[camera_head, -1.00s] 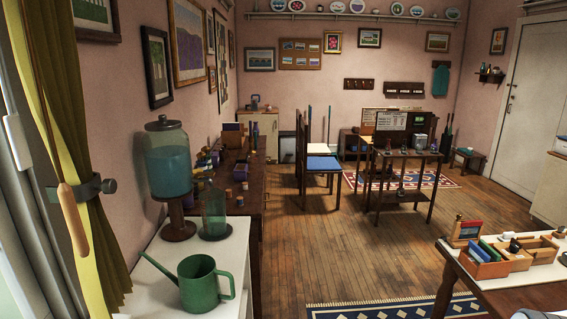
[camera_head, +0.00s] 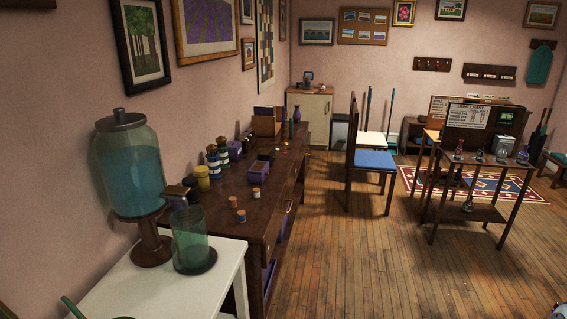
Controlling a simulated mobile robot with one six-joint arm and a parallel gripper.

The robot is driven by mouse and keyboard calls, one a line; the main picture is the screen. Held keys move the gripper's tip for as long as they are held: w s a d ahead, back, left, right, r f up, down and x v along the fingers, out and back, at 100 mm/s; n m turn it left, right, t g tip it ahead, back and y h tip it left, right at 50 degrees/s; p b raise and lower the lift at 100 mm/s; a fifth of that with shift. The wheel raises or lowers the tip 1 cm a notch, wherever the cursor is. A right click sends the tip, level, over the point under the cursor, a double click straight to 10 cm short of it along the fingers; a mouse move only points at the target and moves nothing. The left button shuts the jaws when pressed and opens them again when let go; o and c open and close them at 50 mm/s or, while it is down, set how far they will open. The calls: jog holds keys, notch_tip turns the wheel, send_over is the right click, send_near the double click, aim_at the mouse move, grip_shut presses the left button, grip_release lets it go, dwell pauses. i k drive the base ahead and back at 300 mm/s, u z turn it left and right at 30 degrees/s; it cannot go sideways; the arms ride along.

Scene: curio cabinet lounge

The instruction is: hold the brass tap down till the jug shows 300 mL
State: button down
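A glass drink dispenser (camera_head: 131,170) with blue liquid stands on a dark wooden pedestal on the white table (camera_head: 199,281) at the left. Its small brass tap (camera_head: 177,191) sticks out to the right near the bottom of the tank. A greenish clear jug (camera_head: 191,243) stands on a dark round base just below and in front of the tap. I cannot make out any marks or a liquid level in the jug. My gripper is not in view.
A dark wooden sideboard (camera_head: 225,214) with several small jars and boxes stands behind the white table. A chair with a blue seat (camera_head: 375,160) and a dark shelf stand (camera_head: 483,213) are farther back. The wooden floor (camera_head: 350,260) at centre is clear.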

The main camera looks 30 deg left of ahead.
aim_at(169, 189)
jog(key=u, duration=0.55)
jog(key=i, duration=1.15)
jog(key=u, duration=1.1)
jog(key=i, duration=0.4)
jog(key=u, duration=0.2)
jog(key=k, duration=0.85)
jog(key=u, duration=0.2)
jog(key=i, duration=0.8)
